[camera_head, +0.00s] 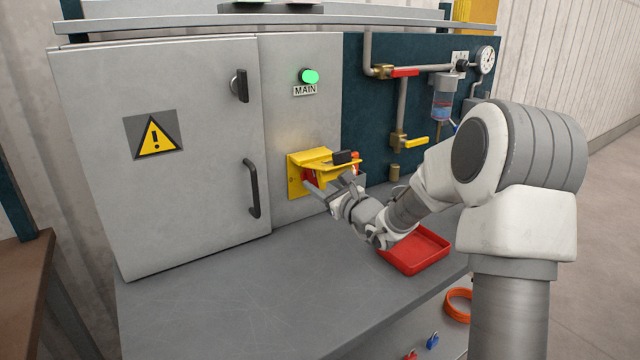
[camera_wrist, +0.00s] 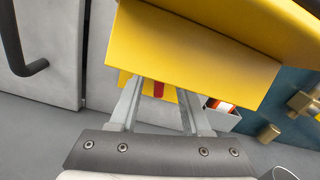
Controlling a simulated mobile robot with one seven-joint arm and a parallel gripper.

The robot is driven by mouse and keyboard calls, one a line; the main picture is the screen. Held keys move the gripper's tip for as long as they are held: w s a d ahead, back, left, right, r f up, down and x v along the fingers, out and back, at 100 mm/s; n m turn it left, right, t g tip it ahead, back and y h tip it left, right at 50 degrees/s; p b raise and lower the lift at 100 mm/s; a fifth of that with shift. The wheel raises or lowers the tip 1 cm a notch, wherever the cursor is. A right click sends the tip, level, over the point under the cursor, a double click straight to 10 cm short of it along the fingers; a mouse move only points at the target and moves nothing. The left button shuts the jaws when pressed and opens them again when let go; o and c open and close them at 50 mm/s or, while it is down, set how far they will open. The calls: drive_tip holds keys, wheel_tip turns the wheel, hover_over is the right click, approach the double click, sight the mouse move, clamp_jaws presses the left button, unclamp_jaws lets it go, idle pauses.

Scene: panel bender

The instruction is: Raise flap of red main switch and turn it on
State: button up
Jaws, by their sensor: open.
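The yellow flap (camera_head: 322,160) of the main switch is raised and juts out from the grey cabinet front. It also shows large across the top of the wrist view (camera_wrist: 200,45). Below it, part of the red switch (camera_head: 307,175) shows against the yellow plate (camera_head: 294,182); a narrow strip of red also shows between my fingers in the wrist view (camera_wrist: 158,90). My gripper (camera_head: 325,188) is open, with its fingers apart and reaching under the flap. The flap hides the fingertips in the wrist view, so contact with the switch cannot be told. The green lamp (camera_head: 309,76) above the MAIN label glows.
A cabinet door with a black handle (camera_head: 252,188) stands left of the switch. Right of it are pipes with a yellow valve lever (camera_head: 416,142) and a red valve lever (camera_head: 404,73). A red tray (camera_head: 432,268) lies on the grey bench (camera_head: 230,310) below my arm.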

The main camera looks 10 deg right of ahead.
drive_tip(key=p+v, duration=0.1)
drive_tip(key=v, duration=1.6)
drive_tip(key=shift+s, duration=0.25)
